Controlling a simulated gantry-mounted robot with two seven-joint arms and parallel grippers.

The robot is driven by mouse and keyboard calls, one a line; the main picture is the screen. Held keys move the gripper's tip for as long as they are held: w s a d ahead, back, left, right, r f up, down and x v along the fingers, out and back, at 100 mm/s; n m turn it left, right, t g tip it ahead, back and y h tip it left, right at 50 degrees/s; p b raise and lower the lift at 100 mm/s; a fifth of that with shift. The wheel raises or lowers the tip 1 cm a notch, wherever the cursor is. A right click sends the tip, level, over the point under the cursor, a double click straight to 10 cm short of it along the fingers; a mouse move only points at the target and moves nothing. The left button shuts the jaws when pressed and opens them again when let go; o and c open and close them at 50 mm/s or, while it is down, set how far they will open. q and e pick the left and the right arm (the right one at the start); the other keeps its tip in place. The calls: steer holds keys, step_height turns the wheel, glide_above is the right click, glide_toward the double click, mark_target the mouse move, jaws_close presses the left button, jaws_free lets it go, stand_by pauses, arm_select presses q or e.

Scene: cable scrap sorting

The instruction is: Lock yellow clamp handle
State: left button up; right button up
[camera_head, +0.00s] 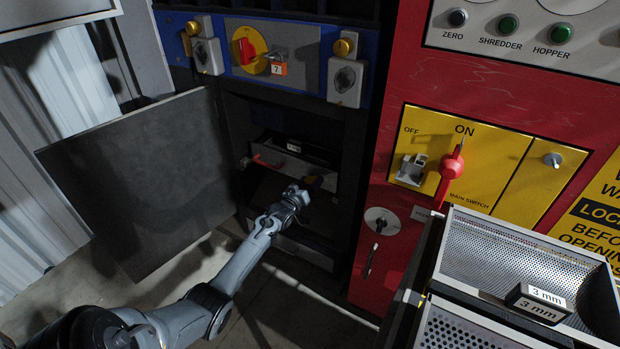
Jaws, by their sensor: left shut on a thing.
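My left arm reaches into the dark open cabinet in the middle of the camera_head view. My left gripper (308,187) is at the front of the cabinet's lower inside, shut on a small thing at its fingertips. That thing is mostly hidden by the fingers and shadow; its place fits the yellow clamp handle, but its shape and whether it is locked cannot be made out. A red handle (268,162) shows inside to the left of the gripper. My right gripper is not in view.
A dark cabinet door (140,170) stands open at left. A red panel with a yellow main switch plate (480,165) is right of the opening. Perforated screen trays (500,250), one with a "3 mm" block (540,302), stand at lower right. A padlock tag (279,69) hangs above.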

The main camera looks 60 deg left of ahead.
arm_select(q)
steer(key=n+p, duration=0.1)
steer(key=n, duration=0.2)
steer(key=shift+r+p, duration=0.25)
steer(key=shift+p, duration=0.1)
steer(key=n+p, duration=0.1)
steer(key=n, duration=0.2)
steer(key=shift+s+a+n+p, duration=0.1)
steer(key=shift+a+n+p, duration=0.05)
steer(key=shift+n+p, duration=0.15)
steer(key=n+p, duration=0.1)
steer(key=n, duration=0.3)
steer(key=shift+a, duration=0.15)
steer(key=shift+s+a+n, duration=0.1)
steer(key=shift+n, duration=1.1)
steer(key=o, duration=1.1)
steer(key=shift+c, duration=0.2)
steer(key=shift+s+p, duration=0.1)
steer(key=shift+p, duration=0.25)
